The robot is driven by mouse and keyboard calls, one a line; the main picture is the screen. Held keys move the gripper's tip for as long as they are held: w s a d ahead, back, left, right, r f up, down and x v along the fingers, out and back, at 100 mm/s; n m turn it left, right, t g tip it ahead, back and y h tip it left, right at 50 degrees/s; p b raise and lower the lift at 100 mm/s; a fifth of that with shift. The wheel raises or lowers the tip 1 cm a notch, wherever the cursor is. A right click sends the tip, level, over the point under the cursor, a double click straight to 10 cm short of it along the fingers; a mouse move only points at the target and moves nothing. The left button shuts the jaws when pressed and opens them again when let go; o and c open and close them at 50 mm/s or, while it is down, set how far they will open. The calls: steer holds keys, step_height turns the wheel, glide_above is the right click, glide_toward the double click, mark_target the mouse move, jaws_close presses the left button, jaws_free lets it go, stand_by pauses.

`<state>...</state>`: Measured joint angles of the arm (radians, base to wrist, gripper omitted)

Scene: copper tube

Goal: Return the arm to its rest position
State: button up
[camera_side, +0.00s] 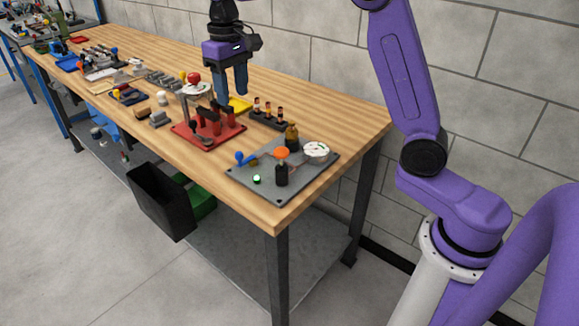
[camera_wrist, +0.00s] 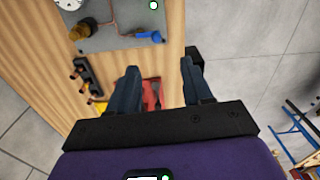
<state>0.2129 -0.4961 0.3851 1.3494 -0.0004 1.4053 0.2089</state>
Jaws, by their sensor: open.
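My gripper (camera_side: 232,83) is purple with dark grey fingers and points down above the wooden workbench (camera_side: 340,110). It hangs behind the red fixture, near a small yellow plate (camera_side: 238,105). In the wrist view my gripper (camera_wrist: 158,85) shows two fingers spread apart with nothing held between them. Part of the red fixture (camera_wrist: 151,95) shows below, between the fingers.
The red fixture (camera_side: 208,130) and a grey plate (camera_side: 250,180) with a gauge (camera_side: 316,151), an orange knob and a blue-handled valve stand near the bench's front end. A dark rack (camera_side: 268,120) is beside them. Several tools crowd the far end. A block wall runs behind.

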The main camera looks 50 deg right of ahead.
steer(key=s+a+f+n, duration=0.1)
steer(key=s+a+n, duration=0.25)
steer(key=s, duration=0.65)
steer(key=s+d+f+n, duration=0.2)
steer(key=s, duration=0.6)
steer(key=s+d+f+n, duration=0.2)
steer(key=s+f+n, duration=0.1)
steer(key=s, duration=0.6)
steer(key=s+d+f+n, duration=0.2)
steer(key=s+f+n, duration=0.1)
steer(key=s, duration=0.5)
steer(key=shift+s+d, duration=0.25)
steer(key=shift+d, duration=0.05)
steer(key=shift+f, duration=0.1)
